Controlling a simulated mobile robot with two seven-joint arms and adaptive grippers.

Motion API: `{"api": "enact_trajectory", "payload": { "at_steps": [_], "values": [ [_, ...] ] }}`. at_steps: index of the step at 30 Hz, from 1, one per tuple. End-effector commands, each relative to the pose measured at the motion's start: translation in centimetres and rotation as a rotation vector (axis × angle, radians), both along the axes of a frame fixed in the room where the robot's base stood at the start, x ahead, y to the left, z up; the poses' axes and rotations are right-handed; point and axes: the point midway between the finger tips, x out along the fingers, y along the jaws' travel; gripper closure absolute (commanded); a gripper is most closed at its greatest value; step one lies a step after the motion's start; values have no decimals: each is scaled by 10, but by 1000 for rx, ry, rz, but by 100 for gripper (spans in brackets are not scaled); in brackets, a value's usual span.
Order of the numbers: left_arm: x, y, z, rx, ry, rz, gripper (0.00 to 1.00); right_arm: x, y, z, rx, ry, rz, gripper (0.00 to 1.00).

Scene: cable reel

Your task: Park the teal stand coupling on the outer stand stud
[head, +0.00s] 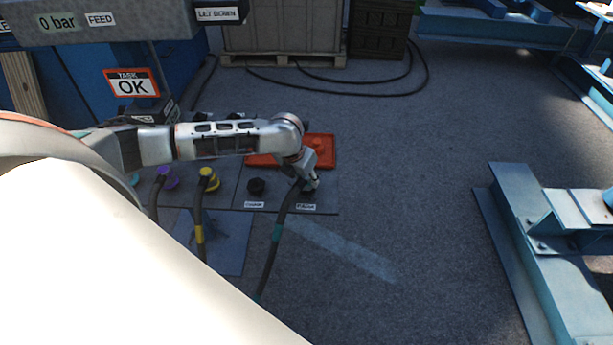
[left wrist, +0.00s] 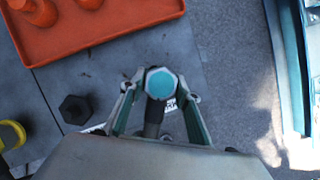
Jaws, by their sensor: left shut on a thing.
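My left gripper (head: 311,184) is shut on the teal stand coupling, whose teal hexagonal face (left wrist: 160,83) sits between the fingers in the left wrist view. In the head view its dark hose with a teal band (head: 277,232) runs down from the gripper. The gripper is low over the right end of the dark stand plate, just behind the right-hand label (head: 306,207). The coupling and gripper hide the outer stud, so I cannot tell whether the coupling is seated. A bare black stud (head: 257,187) stands to its left; it also shows in the left wrist view (left wrist: 76,109).
A yellow coupling (head: 209,179) and a purple coupling (head: 167,177) stand farther left with their hoses. An orange tray (head: 322,146) lies just behind the gripper. A blue steel frame (head: 520,240) stands at the right. The floor between is clear.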

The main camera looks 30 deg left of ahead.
Motion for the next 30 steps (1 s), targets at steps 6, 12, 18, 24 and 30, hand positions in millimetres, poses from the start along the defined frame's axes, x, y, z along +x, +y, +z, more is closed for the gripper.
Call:
{"api": "enact_trajectory", "payload": {
  "at_steps": [6,12,18,24,30],
  "values": [
    [1,0,0,0,-2,0,49,-3,1,-1,1,5,1,60],
    [-1,0,-1,0,1,0,49,0,1,0,1,0,2,60],
    [-3,0,7,0,-1,0,49,5,1,3,1,-10,2,60],
    [-16,0,41,1,-4,-2,49,4,1,2,1,-7,1,60],
    [-31,0,78,1,-4,-2,49,3,1,2,1,-6,1,60]
  ]
}}
